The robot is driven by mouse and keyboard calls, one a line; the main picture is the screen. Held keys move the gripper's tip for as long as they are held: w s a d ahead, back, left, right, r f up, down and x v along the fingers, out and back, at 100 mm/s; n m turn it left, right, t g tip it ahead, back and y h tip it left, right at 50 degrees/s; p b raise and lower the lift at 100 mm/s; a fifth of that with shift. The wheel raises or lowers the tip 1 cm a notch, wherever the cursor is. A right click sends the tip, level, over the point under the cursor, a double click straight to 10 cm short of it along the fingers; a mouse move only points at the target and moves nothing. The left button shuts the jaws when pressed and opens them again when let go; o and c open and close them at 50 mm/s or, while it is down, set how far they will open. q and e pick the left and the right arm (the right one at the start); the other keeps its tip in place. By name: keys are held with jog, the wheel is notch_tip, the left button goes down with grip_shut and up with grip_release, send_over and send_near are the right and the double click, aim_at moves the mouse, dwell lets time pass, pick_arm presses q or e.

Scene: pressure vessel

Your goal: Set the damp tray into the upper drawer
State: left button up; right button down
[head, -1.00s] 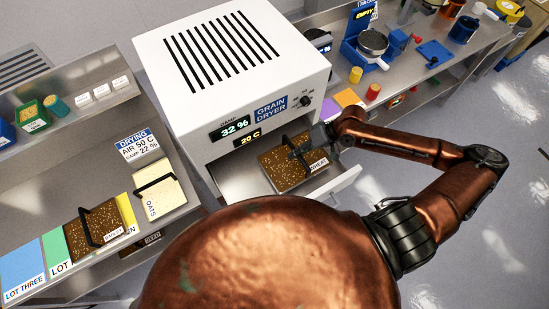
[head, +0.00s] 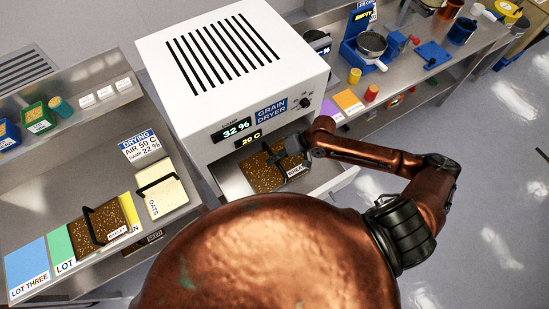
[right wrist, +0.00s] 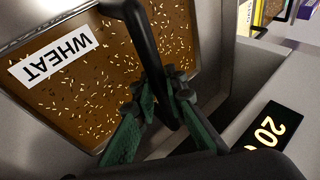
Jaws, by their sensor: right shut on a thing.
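The brown, grain-filled tray labelled WHEAT (head: 262,176) is inside the outline of the open upper drawer (head: 332,187) of the grain dryer. I cannot tell whether it touches the drawer floor. My right gripper (head: 282,152) is shut on the tray's black handle, above the tray's right part. In the right wrist view, the green fingers (right wrist: 160,95) close around the dark handle (right wrist: 146,40), with the WHEAT label (right wrist: 53,58) beside them. My left gripper is not in view.
The white grain dryer (head: 235,65) stands behind the drawer and reads 32 % and 20 C. On the left bench are a BARLEY tray (head: 105,222) and a pale OATS tray (head: 165,195). A right bench holds a blue device (head: 362,38) and small coloured cups.

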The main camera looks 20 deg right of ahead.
jog(key=shift+d, duration=0.1)
jog(key=c, duration=2)
grip_release()
jog(key=shift+f, duration=0.1)
jog(key=shift+o, duration=0.2)
jog(key=b+v, duration=0.1)
jog(key=v, duration=1.1)
